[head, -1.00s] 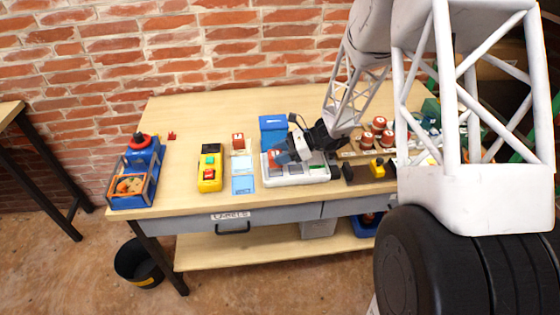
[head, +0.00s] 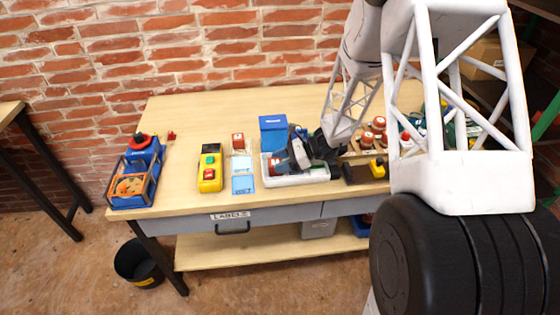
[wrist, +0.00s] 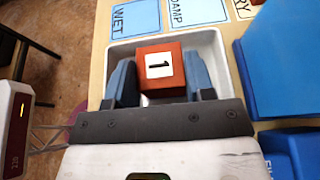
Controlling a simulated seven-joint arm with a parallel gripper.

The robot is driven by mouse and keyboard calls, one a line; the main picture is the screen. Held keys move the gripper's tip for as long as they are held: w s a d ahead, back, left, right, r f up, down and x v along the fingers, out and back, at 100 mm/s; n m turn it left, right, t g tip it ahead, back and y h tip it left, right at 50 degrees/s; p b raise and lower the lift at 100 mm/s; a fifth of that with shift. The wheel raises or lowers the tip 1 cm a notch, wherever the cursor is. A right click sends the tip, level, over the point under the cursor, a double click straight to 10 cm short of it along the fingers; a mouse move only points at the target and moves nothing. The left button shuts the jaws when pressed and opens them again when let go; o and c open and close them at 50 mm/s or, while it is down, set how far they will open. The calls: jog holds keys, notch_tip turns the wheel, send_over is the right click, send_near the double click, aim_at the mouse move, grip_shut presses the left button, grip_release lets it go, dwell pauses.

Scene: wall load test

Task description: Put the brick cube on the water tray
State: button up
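The brick cube (wrist: 160,72) is red-brown with a white label reading 1. In the wrist view it sits snugly between the two blue fingers of my gripper (wrist: 160,84), one against each side. The cube is within the outline of the white tray (wrist: 213,50), which seems to be the water tray. Whether it touches the tray floor I cannot tell.
WET (wrist: 131,20) and DAMP (wrist: 190,12) cards lie beside the tray. Another red cube (head: 238,141) stands left of it. A blue box (head: 273,128) is close behind. A yellow control box (head: 209,170) is to the left. Red-brown jars (head: 377,124) stand on the right.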

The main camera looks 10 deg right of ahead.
jog(key=o, duration=0.4)
jog(key=shift+r, duration=0.2)
jog(key=shift+v, duration=6)
jog(key=shift+f, duration=0.1)
jog(key=s+a+r+n+g+h, duration=0.2)
jog(key=s+a+r+n+h, duration=0.2)
jog(key=s+r+n+h, duration=0.8)
jog(key=s+r+n+t, duration=0.1)
jog(key=s+r+n, duration=0.1)
jog(key=s+r, duration=0.2)
jog(key=s+d+r+n+t+h, duration=0.1)
jog(key=s+r, duration=0.3)
jog(key=s, duration=0.7)
jog(key=s+r+n+t, duration=0.2)
jog(key=s+r, duration=0.1)
jog(key=s, duration=0.5)
jog(key=shift+d+r+n+t+h, duration=0.3)
jog(key=shift+d+r+n, duration=0.1)
